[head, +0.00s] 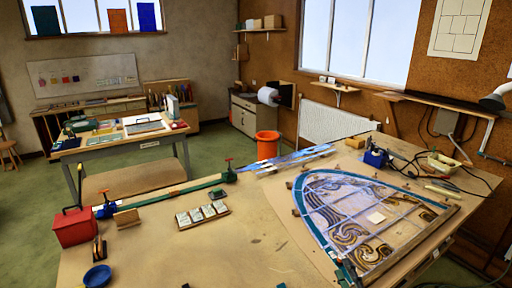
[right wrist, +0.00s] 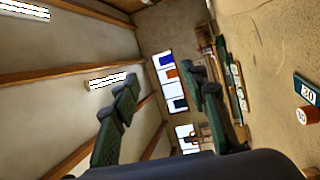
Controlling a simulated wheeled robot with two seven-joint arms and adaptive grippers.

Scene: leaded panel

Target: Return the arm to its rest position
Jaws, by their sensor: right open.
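My right gripper (head: 348,272) shows only in small part, at the bottom of the head view by the panel's lower left edge. In the right wrist view its two dark green fingers (right wrist: 160,95) stand wide apart with nothing between them. The arched leaded panel (head: 340,215) lies flat on the bench (head: 230,255), with a teal border, pale glass and brown swirls. I cannot make out my left gripper in either view.
A blue tool (head: 375,158) and cables lie at the back right. Bare bench lies left of the panel.

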